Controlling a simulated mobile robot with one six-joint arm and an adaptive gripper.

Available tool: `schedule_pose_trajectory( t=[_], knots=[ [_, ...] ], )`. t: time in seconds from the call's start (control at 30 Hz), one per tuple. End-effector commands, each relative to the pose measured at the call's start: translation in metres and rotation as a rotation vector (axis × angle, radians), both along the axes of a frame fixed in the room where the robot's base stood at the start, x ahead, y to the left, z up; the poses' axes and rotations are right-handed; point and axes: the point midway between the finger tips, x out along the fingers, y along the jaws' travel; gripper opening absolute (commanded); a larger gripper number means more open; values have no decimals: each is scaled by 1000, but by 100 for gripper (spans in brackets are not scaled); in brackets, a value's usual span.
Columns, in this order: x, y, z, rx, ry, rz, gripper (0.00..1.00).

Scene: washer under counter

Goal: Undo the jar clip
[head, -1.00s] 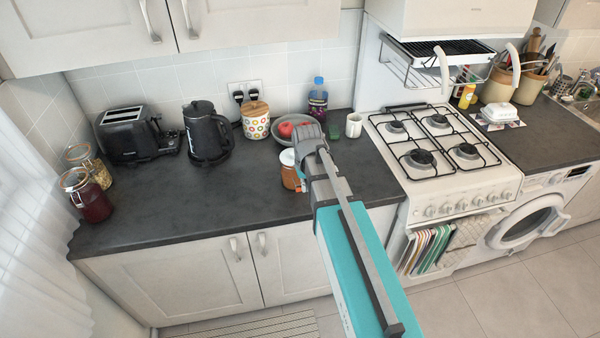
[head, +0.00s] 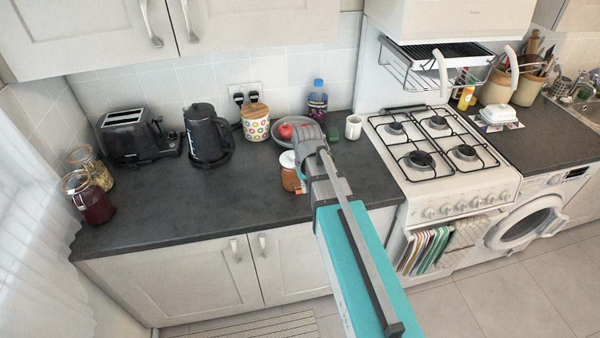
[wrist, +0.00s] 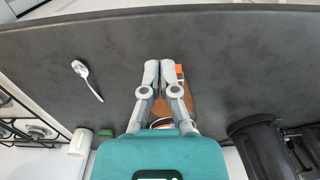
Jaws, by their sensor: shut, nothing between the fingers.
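A small jar with orange-brown contents and a white lid (head: 288,159) stands upright on the dark counter. In the wrist view its brown side (wrist: 188,104) shows behind my right-hand finger, and much of it is hidden. A small orange piece (wrist: 179,71) shows at the jar, just right of my fingertips; I cannot tell for certain that it is the clip. My gripper (wrist: 159,66) is shut and empty, its fingertips together close beside the orange piece. I cannot tell whether they touch it. In the head view my gripper covers the jar's right side.
Two clip-top jars, one dark red (head: 92,204) and one pale (head: 96,172), stand at the far left. A kettle (head: 208,137), patterned canister (head: 255,122), fruit bowl (head: 277,142) and mug (head: 353,127) stand behind. A spoon (wrist: 87,80) lies on the counter. The front left counter is clear.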

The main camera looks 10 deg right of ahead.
Motion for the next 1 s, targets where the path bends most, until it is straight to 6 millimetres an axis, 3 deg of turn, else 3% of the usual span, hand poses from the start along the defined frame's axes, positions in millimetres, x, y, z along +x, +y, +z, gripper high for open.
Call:
schedule_pose_trajectory(
  t=[1.0],
  knots=[
    [0,-1,61,0,0,0,0]
  ],
)
